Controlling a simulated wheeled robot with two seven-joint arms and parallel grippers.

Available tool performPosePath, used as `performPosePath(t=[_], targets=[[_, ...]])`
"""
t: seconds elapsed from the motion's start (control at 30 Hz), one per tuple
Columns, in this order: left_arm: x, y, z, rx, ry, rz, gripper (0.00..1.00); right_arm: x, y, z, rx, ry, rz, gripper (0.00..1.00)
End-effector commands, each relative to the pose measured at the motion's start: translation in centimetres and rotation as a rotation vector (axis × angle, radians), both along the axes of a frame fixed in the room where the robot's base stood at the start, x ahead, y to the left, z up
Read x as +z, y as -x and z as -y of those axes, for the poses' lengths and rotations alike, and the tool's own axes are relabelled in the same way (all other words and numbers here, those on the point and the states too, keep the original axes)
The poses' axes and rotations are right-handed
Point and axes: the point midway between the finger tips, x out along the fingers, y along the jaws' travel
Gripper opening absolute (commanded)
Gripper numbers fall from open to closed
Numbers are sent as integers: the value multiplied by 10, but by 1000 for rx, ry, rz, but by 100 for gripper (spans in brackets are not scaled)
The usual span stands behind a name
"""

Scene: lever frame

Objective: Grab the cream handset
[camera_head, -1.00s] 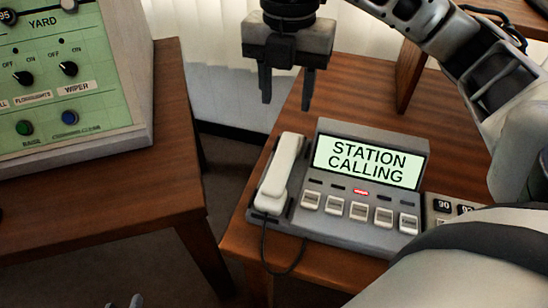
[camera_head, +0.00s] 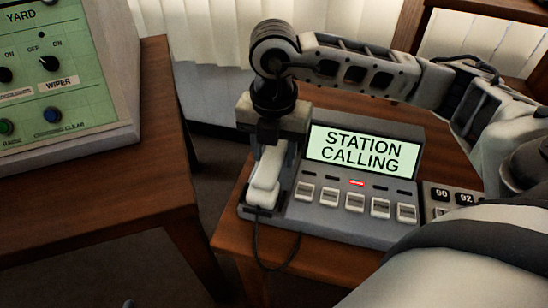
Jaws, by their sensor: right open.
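The cream handset (camera_head: 265,183) lies in its cradle on the left side of the grey phone unit (camera_head: 345,223). The unit's screen (camera_head: 363,150) reads "STATION CALLING" and a small red light glows below it. My right gripper (camera_head: 269,168) is directly over the handset, pointing down, with its fingers at the handset's two sides. It is open, and its body hides the handset's upper end. I cannot tell whether the fingers touch it. Only a small tip at the bottom edge, perhaps of my left gripper, shows in this view.
A dark cord (camera_head: 262,252) hangs from the handset's lower end over the table edge. A numbered keypad (camera_head: 452,197) sits right of the phone on the wooden table (camera_head: 316,262). A green control panel (camera_head: 60,80) stands on another wooden table (camera_head: 100,200) at left, with a floor gap between.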

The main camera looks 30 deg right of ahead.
Motion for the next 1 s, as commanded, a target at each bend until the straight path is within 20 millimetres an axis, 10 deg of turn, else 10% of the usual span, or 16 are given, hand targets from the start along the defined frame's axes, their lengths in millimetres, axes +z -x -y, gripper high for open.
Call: performPosePath(t=[0.3,0.43,1.0], targets=[[0,0,0,-1,0,0,36,-6,0,0,0,-1,1,43],[0,0,0,-1,0,0,36,-6,0,0,0,-1,1,7],[4,0,0,-1,0,1,36,19,-1,0,0,-2,5,7]])
